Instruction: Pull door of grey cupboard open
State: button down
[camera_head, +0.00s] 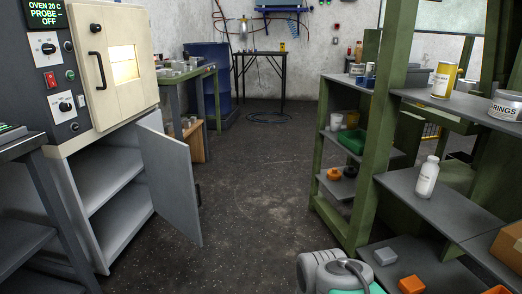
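The grey cupboard (83,221) stands at the left under the oven. Its door (168,183) is swung well open to the right, out over the floor. A small dark handle (198,194) sits on the door's far edge. The inside of the cupboard shows a middle shelf (108,180) and looks empty. A grey and green part of my own arm shows at the bottom, right of centre, well apart from the door. My gripper's fingers are not in view.
The oven (123,65) with a closed cream door is above the cupboard. A green shelf rack (365,170) with bottles, tins and boxes stands at the right. A blue drum (207,70) and a dark table (262,55) are at the back. The floor between is clear.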

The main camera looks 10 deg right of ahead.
aim_at(167, 161)
jog(key=z, duration=0.1)
jog(key=i, duration=1.25)
jog(key=u, duration=1.7)
jog(key=i, duration=0.9)
jog(key=u, duration=1.1)
